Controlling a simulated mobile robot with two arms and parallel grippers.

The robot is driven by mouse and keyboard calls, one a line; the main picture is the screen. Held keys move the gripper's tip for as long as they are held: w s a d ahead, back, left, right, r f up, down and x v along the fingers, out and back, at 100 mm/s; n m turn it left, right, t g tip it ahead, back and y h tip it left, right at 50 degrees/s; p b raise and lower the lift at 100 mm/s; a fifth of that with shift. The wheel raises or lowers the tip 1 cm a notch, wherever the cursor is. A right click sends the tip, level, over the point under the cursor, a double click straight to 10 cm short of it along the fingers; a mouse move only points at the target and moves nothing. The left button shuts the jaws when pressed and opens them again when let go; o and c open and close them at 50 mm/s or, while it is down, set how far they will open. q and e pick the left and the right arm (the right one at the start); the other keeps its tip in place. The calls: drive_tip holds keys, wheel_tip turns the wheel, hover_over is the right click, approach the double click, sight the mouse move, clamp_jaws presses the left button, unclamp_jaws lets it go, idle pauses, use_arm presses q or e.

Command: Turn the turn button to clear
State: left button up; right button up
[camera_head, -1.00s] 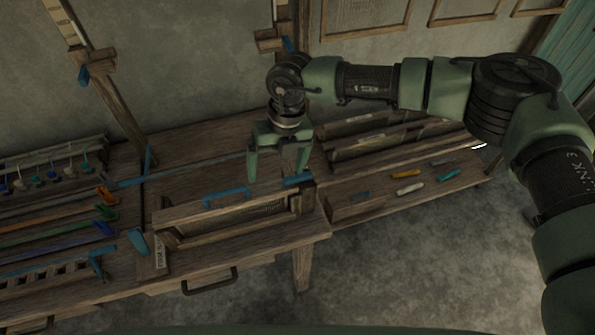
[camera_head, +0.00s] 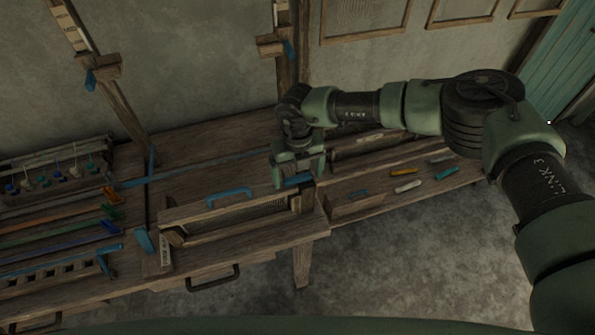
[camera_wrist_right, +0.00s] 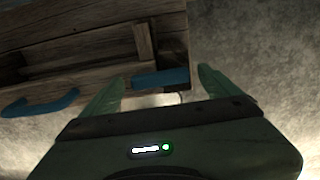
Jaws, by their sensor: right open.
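A small blue bar that looks like the turn button (camera_head: 298,180) sits at the right end of the wooden batten frame (camera_head: 230,205) on the loom. It also shows in the right wrist view (camera_wrist_right: 160,78), lying crosswise on the wood's end. My right gripper (camera_head: 299,174) is open and points down over this end. In the right wrist view its fingers (camera_wrist_right: 162,76) stand to either side of the blue bar, with visible space at the right finger. Whether a finger touches the bar, I cannot tell. My left gripper is in neither view.
A blue handle (camera_head: 229,196) arches over the frame's top. Another blue piece (camera_head: 145,242) sits at its left end. Colored rods (camera_head: 60,228) lie on the left. A low shelf (camera_head: 375,205) with several small colored pieces is at right. Bare floor lies in front.

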sight(309, 186)
drive_tip(key=shift+c, duration=0.3)
drive_tip(key=c, duration=1.3)
drive_tip(key=shift+f+n+b, duration=0.1)
drive_tip(key=shift+n+b, duration=0.2)
drive_tip(key=shift+b, duration=0.3)
drive_tip(key=n+b, duration=0.4)
drive_tip(key=b, duration=0.1)
drive_tip(key=s+d+n+b, duration=0.1)
drive_tip(key=n+b, duration=0.4)
drive_tip(key=b, duration=0.1)
drive_tip(key=d+n+b, duration=0.1)
drive_tip(key=n+b, duration=0.3)
drive_tip(key=b, duration=0.2)
drive_tip(key=shift+s+f+n, duration=0.1)
drive_tip(key=shift+s+n, duration=0.1)
drive_tip(key=shift+n, duration=0.1)
drive_tip(key=shift+d+r+n+b, duration=0.15)
drive_tip(key=shift+d+n+b, duration=0.05)
drive_tip(key=shift+n+b, duration=0.7)
drive_tip(key=shift+d+r+n+b, duration=0.1)
drive_tip(key=shift+d+n+b, duration=0.05)
drive_tip(key=shift+n+b, duration=0.7)
drive_tip(key=shift+n, duration=0.25)
drive_tip(key=shift+r, duration=0.1)
drive_tip(key=o, duration=1.4)
drive_tip(key=shift+c, duration=0.2)
